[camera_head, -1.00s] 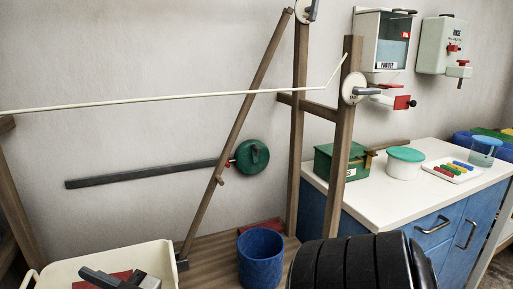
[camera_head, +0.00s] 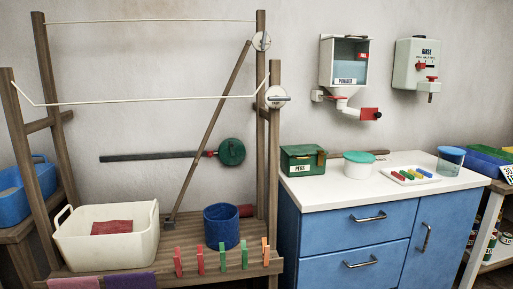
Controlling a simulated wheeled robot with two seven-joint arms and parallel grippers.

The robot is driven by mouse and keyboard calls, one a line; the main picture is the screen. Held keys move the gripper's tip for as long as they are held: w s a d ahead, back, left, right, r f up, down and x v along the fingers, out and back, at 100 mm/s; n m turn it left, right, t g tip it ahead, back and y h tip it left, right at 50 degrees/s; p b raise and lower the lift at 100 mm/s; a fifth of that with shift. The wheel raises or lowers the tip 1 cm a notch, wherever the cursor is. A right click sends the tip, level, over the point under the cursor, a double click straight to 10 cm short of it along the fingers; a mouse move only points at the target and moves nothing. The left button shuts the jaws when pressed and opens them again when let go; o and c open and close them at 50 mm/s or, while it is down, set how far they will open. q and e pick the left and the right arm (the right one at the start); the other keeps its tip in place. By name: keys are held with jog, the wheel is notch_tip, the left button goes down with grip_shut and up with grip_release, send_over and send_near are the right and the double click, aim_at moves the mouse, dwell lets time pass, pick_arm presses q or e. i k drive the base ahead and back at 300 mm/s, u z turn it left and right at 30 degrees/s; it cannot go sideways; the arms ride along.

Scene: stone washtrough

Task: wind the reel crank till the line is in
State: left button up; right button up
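A round white reel (camera_head: 276,97) with a small label and a grey crank-like handle is on the front right post. A similar white disc (camera_head: 262,41) is on the rear right post. A pale front line (camera_head: 150,101) runs between the front posts and slants down at the left. A rear line (camera_head: 150,21) runs nearly straight between the rear posts. Neither of my grippers is in view.
A cream tub (camera_head: 75,250) with a red cloth and a blue bucket (camera_head: 222,228) stand on the wooden shelf. Coloured pegs line its front edge. A slanted wooden prop (camera_head: 208,130) leans across the frame. A white-topped counter (camera_head: 340,195) stands at right.

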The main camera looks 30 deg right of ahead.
aim_at(232, 150)
jog(key=u, duration=0.25)
jog(key=i, duration=0.85)
jog(key=z, duration=0.2)
